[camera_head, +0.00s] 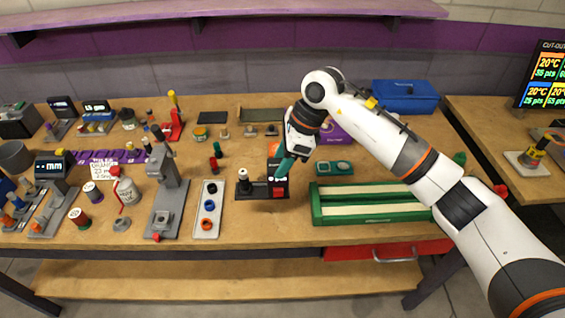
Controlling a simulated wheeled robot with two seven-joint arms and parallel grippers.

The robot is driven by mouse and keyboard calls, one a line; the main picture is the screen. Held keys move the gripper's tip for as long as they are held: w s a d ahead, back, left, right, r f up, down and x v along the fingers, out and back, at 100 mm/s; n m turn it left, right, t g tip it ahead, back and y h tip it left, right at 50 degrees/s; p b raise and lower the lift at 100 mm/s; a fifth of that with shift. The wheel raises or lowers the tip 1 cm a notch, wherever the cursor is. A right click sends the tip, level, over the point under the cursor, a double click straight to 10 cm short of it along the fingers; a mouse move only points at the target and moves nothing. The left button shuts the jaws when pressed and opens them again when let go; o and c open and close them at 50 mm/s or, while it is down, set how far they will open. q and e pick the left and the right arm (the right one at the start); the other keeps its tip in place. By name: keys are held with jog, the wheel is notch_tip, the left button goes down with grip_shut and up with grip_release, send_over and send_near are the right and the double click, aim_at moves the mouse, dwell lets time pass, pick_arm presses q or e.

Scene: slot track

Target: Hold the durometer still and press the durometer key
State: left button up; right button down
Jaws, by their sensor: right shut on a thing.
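My right gripper (283,165) reaches down from the right with teal fingers, over a small device on a dark base near the table's middle. This device, which I take to be the durometer (280,191), shows a red lower block and a bit of orange behind the fingers. The gripper is shut on its upper part. Most of its body and its key are hidden by the gripper. A black and white upright piece (244,181) stands at the left end of the same dark base (255,196). My left gripper is out of view.
A white tray (207,223) with rings and a grey stand (167,205) are to the left. A green-framed tray (370,219) and a teal box (334,168) are to the right. A blue case (405,97) stands behind. The front table strip is clear.

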aim_at(282, 189)
jog(key=shift+f+b, duration=4.35)
jog(key=shift+f, duration=0.65)
jog(key=shift+f, duration=0.1)
